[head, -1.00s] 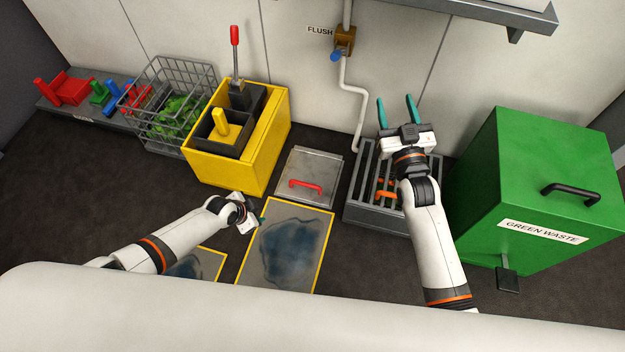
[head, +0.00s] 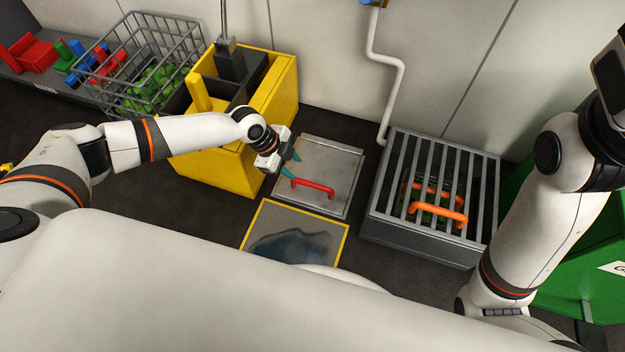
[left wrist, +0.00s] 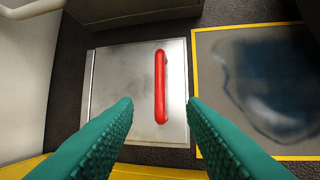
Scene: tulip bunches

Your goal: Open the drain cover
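The drain cover (head: 325,162) is a square grey metal plate lying flat and closed on the dark floor, with a red bar handle (head: 312,187) across it. My left gripper (head: 291,165) is above the cover's left part, close to the handle's left end. In the left wrist view the cover (left wrist: 120,85) lies ahead and the red handle (left wrist: 160,88) shows between the two green fingers (left wrist: 160,105). These fingers are apart with nothing held. My right arm stands at the right of the head view; its fingertips are not visible.
A yellow bucket unit (head: 272,105) stands left of the cover. A grey grated box (head: 400,235) with orange handles stands to its right. A yellow-edged wet mat (head: 322,237) lies in front. A green bin (head: 545,265) is at the right, a wire basket (head: 170,38) far left.

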